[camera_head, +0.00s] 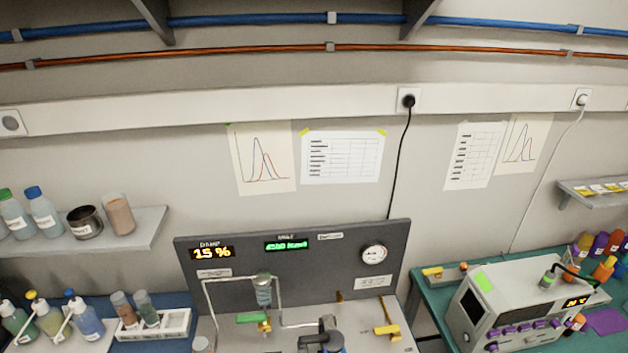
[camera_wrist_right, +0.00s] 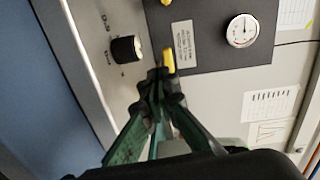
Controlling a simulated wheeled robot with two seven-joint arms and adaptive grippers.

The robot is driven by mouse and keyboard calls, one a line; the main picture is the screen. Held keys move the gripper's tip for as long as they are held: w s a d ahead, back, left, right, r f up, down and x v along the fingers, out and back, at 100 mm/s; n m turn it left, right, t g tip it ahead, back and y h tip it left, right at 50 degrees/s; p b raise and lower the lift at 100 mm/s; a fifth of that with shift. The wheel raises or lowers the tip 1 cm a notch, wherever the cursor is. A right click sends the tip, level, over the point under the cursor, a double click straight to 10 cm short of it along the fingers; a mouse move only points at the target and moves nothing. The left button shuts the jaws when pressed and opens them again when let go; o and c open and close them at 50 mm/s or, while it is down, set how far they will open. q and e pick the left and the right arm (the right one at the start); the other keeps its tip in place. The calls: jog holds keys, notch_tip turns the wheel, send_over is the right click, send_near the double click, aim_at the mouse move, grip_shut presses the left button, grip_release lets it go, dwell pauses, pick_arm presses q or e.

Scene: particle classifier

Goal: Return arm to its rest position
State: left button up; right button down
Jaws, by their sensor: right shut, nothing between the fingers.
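In the right wrist view my right gripper (camera_wrist_right: 160,82) is shut, its dark fingertips together with nothing seen between them. The tips appear in front of the grey apparatus, close in the picture to a yellow handle (camera_wrist_right: 168,60) and a black knob (camera_wrist_right: 127,48). I cannot tell the gap to either. In the head view the apparatus panel (camera_head: 335,255) stands at bottom centre with lit displays, a gauge (camera_head: 374,254) and a yellow handle (camera_head: 387,329). A dark shape (camera_head: 325,336) is cut off at the bottom edge; I cannot tell what it is. My left gripper is not in view.
A white rack (camera_head: 180,328) with tubes and several bottles stand at left, below a shelf (camera_head: 150,232) with jars. At right a grey instrument (camera_head: 515,310) stands on a green bench (camera_head: 428,287). A black cable (camera_head: 399,165) hangs down the wall.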

jog(key=shift+s+f+n+g, duration=0.15)
jog(key=shift+s+n+g, duration=0.15)
jog(key=shift+n+g, duration=0.45)
jog(key=s+n+g, duration=0.1)
jog(key=n, duration=0.1)
jog(key=s+f+n+g, duration=0.1)
jog(key=s+n, duration=0.1)
jog(key=s+n+g, duration=0.1)
jog(key=n, duration=0.1)
jog(key=shift+s+d+f+g+y, duration=0.15)
jog(key=shift+s+d+g+y, duration=0.05)
jog(key=shift+d+g+y, duration=0.15)
jog(key=s+d+r+n+g+h, duration=0.15)
jog(key=s+d+n+g, duration=0.25)
jog(key=s, duration=0.6)
jog(key=s+d+r+n+g+h, duration=0.1)
jog(key=s+d+r+n+g, duration=0.25)
jog(key=s, duration=0.65)
jog(key=s+a+f+n+g+b, duration=0.1)
jog(key=s+f+b, duration=0.1)
jog(key=f, duration=1.6)
jog(key=s+a+f+n+g+b, duration=0.1)
jog(key=s+f+g+b, duration=0.1)
jog(key=f, duration=1.7)
jog(key=s+f+b, duration=0.2)
jog(key=s+f, duration=1.6)
jog(key=shift+d+f+n+g, duration=0.15)
jog(key=shift+d+n+g, duration=0.15)
jog(key=shift+n+g, duration=0.1)
jog(key=shift+s, duration=0.1)
